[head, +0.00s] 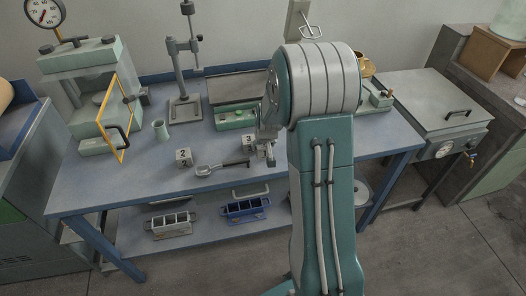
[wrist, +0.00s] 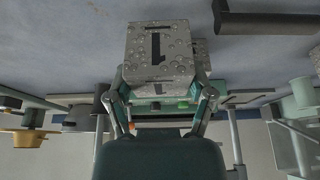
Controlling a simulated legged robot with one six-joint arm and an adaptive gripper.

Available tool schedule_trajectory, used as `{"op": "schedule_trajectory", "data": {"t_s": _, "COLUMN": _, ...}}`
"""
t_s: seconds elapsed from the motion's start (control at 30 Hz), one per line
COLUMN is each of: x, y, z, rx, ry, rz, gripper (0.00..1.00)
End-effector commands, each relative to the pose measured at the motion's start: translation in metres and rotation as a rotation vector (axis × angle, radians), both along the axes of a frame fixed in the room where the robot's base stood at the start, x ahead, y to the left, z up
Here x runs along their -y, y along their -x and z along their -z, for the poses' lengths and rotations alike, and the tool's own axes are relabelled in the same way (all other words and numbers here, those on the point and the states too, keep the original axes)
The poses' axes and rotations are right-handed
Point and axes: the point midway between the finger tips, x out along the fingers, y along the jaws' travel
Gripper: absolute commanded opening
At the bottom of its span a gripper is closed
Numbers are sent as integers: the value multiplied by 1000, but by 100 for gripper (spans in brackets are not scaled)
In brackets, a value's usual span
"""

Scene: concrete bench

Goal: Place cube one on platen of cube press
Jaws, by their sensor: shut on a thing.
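Cube one (wrist: 158,48), a pitted grey concrete cube marked "1", is between the fingers of my gripper (wrist: 163,92), which is shut on it. In the head view my gripper (head: 267,140) is over the right half of the bench, partly behind my arm, and I cannot make out cube one there. The cube press (head: 82,58) stands at the back left of the bench, pale green with a dial gauge (head: 44,12) on top. Its yellow-framed guard (head: 121,108) stands at its right front.
Cube two (head: 184,158) and cube three (head: 248,143) sit on the blue bench (head: 110,180). A scoop (head: 222,167) lies between them. A green beaker (head: 162,131) and a grey stand (head: 184,85) are between the press and my gripper. Moulds (head: 169,224) rest on the lower shelf.

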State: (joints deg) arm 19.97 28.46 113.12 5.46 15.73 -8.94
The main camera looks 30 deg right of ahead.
Motion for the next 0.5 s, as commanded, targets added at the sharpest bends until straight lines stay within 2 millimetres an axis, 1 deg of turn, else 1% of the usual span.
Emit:
{"op": "schedule_trajectory", "data": {"t_s": 0.1, "x": 0, "y": 0, "z": 20, "rx": -4, "ry": -3, "rz": 1, "gripper": 8}}
{"op": "schedule_trajectory", "data": {"t_s": 0.2, "x": 0, "y": -1, "z": 31, "rx": -2, "ry": -1, "rz": 1, "gripper": 8}}
{"op": "schedule_trajectory", "data": {"t_s": 0.5, "x": 0, "y": -1, "z": 33, "rx": -1, "ry": 0, "rz": 0, "gripper": 8}}
